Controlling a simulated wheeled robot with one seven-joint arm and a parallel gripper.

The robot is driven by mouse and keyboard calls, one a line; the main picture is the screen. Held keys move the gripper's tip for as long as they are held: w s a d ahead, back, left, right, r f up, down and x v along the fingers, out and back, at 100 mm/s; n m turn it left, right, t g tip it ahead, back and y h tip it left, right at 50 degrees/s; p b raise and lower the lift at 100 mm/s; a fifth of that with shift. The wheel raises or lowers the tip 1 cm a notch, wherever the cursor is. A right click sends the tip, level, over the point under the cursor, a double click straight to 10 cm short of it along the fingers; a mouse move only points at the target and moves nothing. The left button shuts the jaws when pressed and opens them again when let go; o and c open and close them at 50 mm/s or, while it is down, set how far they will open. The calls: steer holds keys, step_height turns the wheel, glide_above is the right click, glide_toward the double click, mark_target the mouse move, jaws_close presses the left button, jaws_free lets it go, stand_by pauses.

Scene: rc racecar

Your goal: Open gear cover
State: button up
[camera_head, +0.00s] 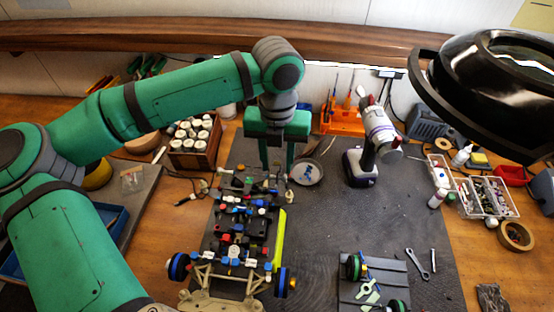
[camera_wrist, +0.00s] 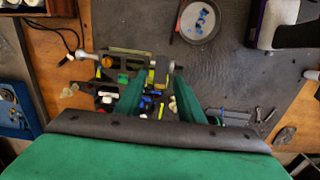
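The RC racecar chassis (camera_head: 238,235) lies on the dark mat, with red, blue, white and black parts and a yellow-green side strip (camera_head: 278,240). My gripper (camera_head: 277,168) points down over the far end of the chassis. In the wrist view its two green fingers (camera_wrist: 157,82) are apart, with chassis parts showing between and beyond them. It holds nothing that I can see. The chassis end (camera_wrist: 112,68) also shows in the wrist view. I cannot make out which part is the gear cover; the fingers and my palm hide some of that area.
A round dish (camera_head: 306,172) with blue bits and an upright power drill (camera_head: 371,145) stand right of my gripper. A grey stand (camera_head: 372,290) holds wheels and parts at the front. Wrenches (camera_head: 418,264) lie beside it. A black lamp (camera_head: 495,90) overhangs the right. The middle mat is clear.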

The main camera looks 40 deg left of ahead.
jaws_close()
steer(key=shift+w+a+r, duration=0.1)
stand_by(0.4)
steer(key=shift+w+a+r+g+h, duration=0.2)
steer(key=shift+w+g+h, duration=0.2)
steer(key=shift+g, duration=0.25)
steer(key=shift+w+a+r+g+h, duration=0.15)
steer(key=shift+w+g+h, duration=0.2)
steer(key=shift+g, duration=0.3)
steer(key=shift+w+a+g+h, duration=0.2)
steer(key=shift+w+g+h, duration=0.1)
steer(key=shift+g+h, duration=0.25)
steer(key=shift+w+a+g+h, duration=0.2)
steer(key=shift+w+g+h, duration=0.1)
steer(key=shift+g, duration=0.35)
steer(key=shift+o, duration=0.7)
jaws_free()
steer(key=v, duration=1)
steer(key=shift+w+a+r, duration=0.15)
steer(key=shift+w+r, duration=0.1)
steer(key=shift+r, duration=0.05)
